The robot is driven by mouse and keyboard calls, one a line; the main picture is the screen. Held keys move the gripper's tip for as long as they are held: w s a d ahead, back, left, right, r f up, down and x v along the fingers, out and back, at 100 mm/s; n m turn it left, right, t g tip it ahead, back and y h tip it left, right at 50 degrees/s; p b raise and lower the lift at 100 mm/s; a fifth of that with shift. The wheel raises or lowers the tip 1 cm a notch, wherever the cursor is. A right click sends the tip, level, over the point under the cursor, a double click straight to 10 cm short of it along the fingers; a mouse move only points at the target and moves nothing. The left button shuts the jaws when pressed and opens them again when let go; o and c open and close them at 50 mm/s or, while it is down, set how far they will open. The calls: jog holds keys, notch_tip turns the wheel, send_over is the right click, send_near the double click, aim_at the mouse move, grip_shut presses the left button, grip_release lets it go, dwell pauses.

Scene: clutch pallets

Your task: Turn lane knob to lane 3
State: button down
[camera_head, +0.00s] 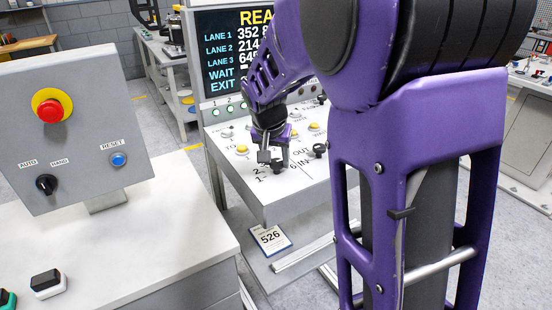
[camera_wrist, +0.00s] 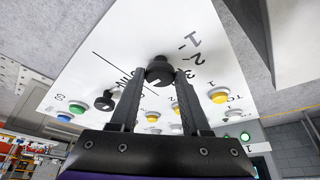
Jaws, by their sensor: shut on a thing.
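The black lane knob (camera_wrist: 160,68) is on the white panel, between the two dark fingertips of my gripper (camera_wrist: 159,76) in the wrist view. My gripper is shut on it. The printed marks 1, 2 and 3 (camera_wrist: 183,70) fan out beside the knob. Which mark the knob points at I cannot tell, as the fingers cover part of it. In the head view my gripper (camera_head: 271,157) reaches down to the panel, and the knob (camera_head: 279,166) shows just below it.
A second black knob (camera_wrist: 105,101) is by the IN/OUT marks. Yellow buttons (camera_wrist: 218,96) and a green button (camera_wrist: 77,110) are nearby on the panel. A lane display (camera_head: 232,55) stands behind. A control box with a red stop button (camera_head: 49,110) is at left.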

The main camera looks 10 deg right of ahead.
jog(key=n, duration=0.1)
jog(key=n+y, duration=0.1)
jog(key=n, duration=0.1)
jog(key=n+y, duration=0.1)
jog(key=n, duration=0.1)
jog(key=shift+d+t, duration=0.3)
jog(key=n+y+b, duration=0.1)
jog(key=n, duration=0.2)
jog(key=n+y+b, duration=0.1)
jog(key=n, duration=0.2)
jog(key=shift+w+d+f, duration=0.1)
jog(key=shift+d+f, duration=0.05)
jog(key=n+g+y+b, duration=0.1)
jog(key=n, duration=0.1)
jog(key=n+g+b, duration=0.1)
jog(key=n, duration=0.2)
jog(key=shift+w+d+y, duration=0.1)
jog(key=shift+d+y, duration=0.05)
jog(key=shift+y, duration=0.25)
jog(key=n+g, duration=0.1)
jog(key=n, duration=0.1)
jog(key=n+p, duration=0.1)
jog(key=n, duration=0.2)
jog(key=shift+w+g+y, duration=0.15)
jog(key=shift+g+y, duration=0.15)
jog(key=shift+g, duration=0.1)
jog(key=shift+n, duration=0.3)
jog(key=shift+c, duration=1.9)
grip_release()
